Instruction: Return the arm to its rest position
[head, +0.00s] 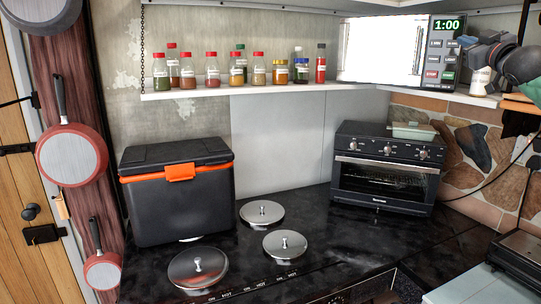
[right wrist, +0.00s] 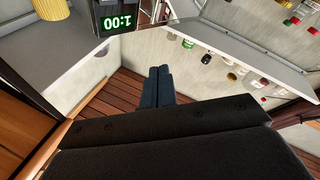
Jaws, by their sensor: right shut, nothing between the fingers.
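My right gripper (head: 482,54) is at the upper right of the head view, a dark shape in front of the shelf's right end, beside the microwave. In the right wrist view my right gripper (right wrist: 160,72) has its two dark fingers together, pointing away from the camera, with nothing between them. A white-labelled container (head: 481,80) shows just below the gripper in the head view; I cannot tell whether they touch. My left gripper is in neither view.
A shelf (head: 200,92) holds several spice jars and a microwave (head: 444,55). Below, the dark counter (head: 335,240) carries a black cooler (head: 180,205) with an orange latch, several lidded burners and a toaster oven (head: 385,185). Pans (head: 70,160) hang at left.

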